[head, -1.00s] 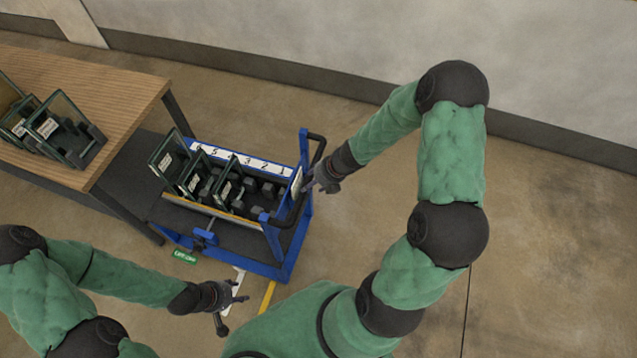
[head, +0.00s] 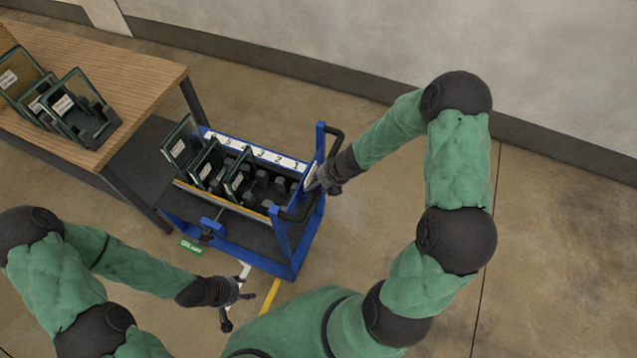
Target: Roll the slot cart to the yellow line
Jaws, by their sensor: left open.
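The blue slot cart (head: 290,265) stands on the floor beside the table, with a white strip of slot numbers and several dark-framed glass panels (head: 205,165) in its slots. Its black push handle (head: 336,140) is at the right end. My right gripper (head: 318,184) is at that handle; its fingers are dark and small, so its grip is unclear. My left gripper (head: 246,293) is open at the cart's near side, close to a white bar with a black end (head: 226,321). A short piece of yellow line (head: 271,296) shows on the floor by the cart's near right corner.
A wooden table (head: 130,75) at the upper left holds more framed panels (head: 75,110). A green label (head: 191,247) shows at the cart's near left side. A wall with a dark base strip runs along the back. The floor at right is clear.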

